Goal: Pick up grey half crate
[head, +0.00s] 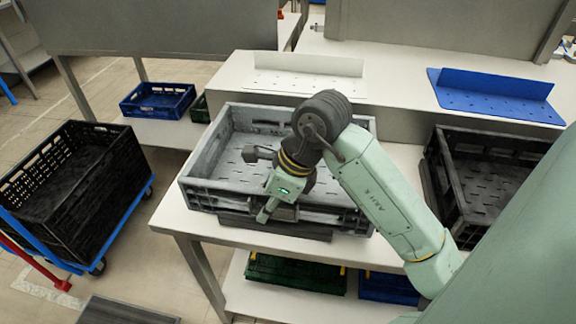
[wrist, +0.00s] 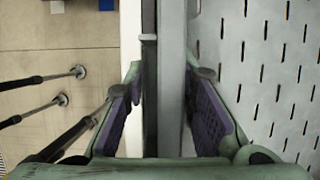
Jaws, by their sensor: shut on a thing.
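The grey half crate (head: 208,150) sits on the white table in the middle of the head view, its slotted floor bare and empty. It appears to rest on a dark flat crate (head: 270,229) showing below its front edge. My gripper (head: 277,203) is at the crate's front wall. In the wrist view, the fingers of my gripper (wrist: 166,100) straddle the grey wall (wrist: 172,60), one outside and one inside over the slotted floor. My gripper is shut on that wall. My wrist hides part of the front wall in the head view.
A black crate (head: 440,170) stands on the right of the table. A white perforated rack (head: 305,85) and a blue one (head: 490,95) lie behind. A large black crate (head: 100,200) is on a blue trolley at left. Green and blue crates (head: 295,275) sit on the lower shelf.

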